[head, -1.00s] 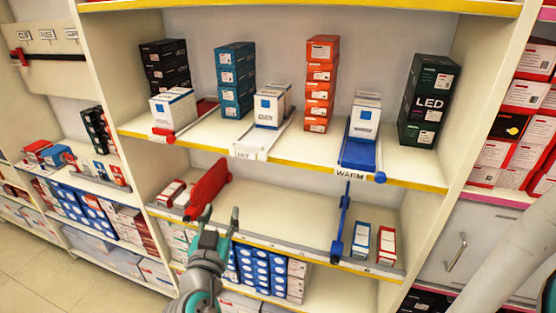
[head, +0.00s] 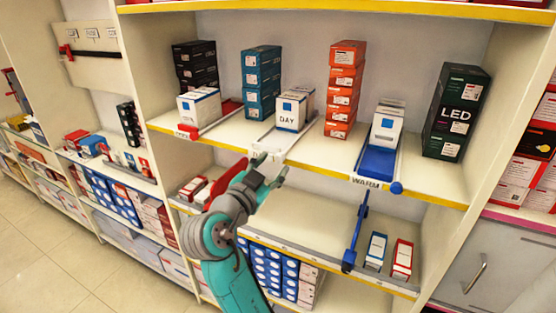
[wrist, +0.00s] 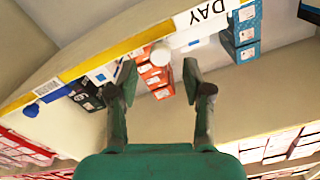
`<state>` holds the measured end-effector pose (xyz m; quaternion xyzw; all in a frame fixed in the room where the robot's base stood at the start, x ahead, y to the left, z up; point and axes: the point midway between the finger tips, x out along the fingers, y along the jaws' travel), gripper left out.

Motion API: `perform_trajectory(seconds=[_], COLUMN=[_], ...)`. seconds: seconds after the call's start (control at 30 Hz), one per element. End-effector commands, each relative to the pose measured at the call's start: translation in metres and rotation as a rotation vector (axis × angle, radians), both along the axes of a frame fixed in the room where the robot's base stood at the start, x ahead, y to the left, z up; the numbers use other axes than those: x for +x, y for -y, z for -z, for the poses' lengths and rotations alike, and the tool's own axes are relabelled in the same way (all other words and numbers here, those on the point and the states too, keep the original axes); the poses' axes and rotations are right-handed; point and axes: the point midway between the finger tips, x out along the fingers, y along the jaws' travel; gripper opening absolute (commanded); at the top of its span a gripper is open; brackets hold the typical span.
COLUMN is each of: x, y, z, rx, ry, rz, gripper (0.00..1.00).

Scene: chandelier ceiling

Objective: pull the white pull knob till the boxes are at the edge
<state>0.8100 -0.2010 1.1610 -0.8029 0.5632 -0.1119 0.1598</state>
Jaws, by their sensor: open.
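The white pull knob (wrist: 160,54) shows in the wrist view as a round knob on the shelf's front edge. It belongs to the white tray (head: 268,143) marked DAY on the upper shelf. White boxes with blue squares (head: 291,116) stand in a row on that tray, set back from the shelf edge. My gripper (head: 268,168) is open just in front of the tray's front. In the wrist view my gripper (wrist: 159,77) has the knob in line with the gap between its fingertips. I cannot tell if they touch it. The knob is hard to make out in the head view.
On the same shelf, a red tray (head: 208,124) is at the left and a blue WARM tray (head: 376,162) with a blue knob (head: 396,188) at the right. Teal boxes (head: 262,80) and orange boxes (head: 344,85) flank the white tray. The yellow shelf edge (head: 325,168) runs below.

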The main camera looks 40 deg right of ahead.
Motion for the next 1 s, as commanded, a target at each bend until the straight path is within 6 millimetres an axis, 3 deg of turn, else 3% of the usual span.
perform_trajectory(seconds=[0.23, 0.63, 0.83, 1.0], x=[0.01, 0.012, 0.012, 0.012], y=[0.028, 0.034, 0.034, 0.034], z=[0.0, 0.0, 0.0, 0.0], rx=[0.0, 0.0, 0.0, 0.0], ry=[0.0, 0.0, 0.0, 0.0], rz=[0.001, -0.001, -0.001, -0.001], gripper=[0.5, 0.5, 0.03, 0.0])
